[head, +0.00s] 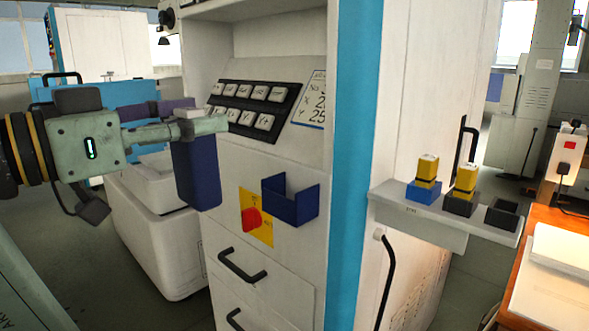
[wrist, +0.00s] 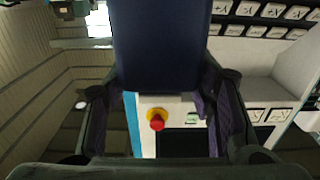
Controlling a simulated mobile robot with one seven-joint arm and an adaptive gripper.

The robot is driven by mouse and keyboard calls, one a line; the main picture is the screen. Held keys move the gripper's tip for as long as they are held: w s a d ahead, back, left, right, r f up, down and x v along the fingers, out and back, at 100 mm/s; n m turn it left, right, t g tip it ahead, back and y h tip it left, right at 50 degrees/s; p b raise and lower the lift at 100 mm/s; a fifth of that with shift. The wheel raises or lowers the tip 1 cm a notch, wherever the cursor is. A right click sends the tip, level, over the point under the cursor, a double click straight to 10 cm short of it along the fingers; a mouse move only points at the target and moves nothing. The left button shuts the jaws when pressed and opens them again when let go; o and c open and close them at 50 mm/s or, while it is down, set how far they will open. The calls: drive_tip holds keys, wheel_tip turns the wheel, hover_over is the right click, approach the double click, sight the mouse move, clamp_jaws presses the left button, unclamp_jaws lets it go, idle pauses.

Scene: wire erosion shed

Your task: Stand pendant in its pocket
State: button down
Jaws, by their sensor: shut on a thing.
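The pendant (head: 196,172) is a dark blue slab. In the head view it hangs roughly upright below my gripper (head: 203,128), whose fingers are shut on its top end. In the wrist view the pendant (wrist: 160,45) fills the upper middle between the fingers of my gripper (wrist: 162,85). The pocket (head: 291,203) is a dark blue open-topped holder on the machine's front, right of the red knob. The pendant is apart from it, to its left and higher in the head view. The pocket is not clearly seen in the wrist view.
The red knob (head: 251,220) on its yellow plate juts out left of the pocket; it also shows in the wrist view (wrist: 156,122). A black keypad (head: 250,106) lies above. Drawer handles (head: 242,266) stick out below. A side shelf (head: 440,215) carries yellow-topped blocks.

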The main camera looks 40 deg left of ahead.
drive_tip(key=w+d+p, duration=0.1)
drive_tip(key=w+p, duration=0.1)
drive_tip(key=w, duration=1.3)
drive_tip(key=f, duration=0.3)
drive_tip(key=w+f+p, duration=0.1)
drive_tip(key=f, duration=0.3)
drive_tip(key=shift+w+d, duration=0.1)
drive_tip(key=shift+w, duration=0.1)
drive_tip(key=shift+f, duration=0.1)
drive_tip(key=c, duration=0.7)
unclamp_jaws()
drive_tip(key=shift+s, duration=0.1)
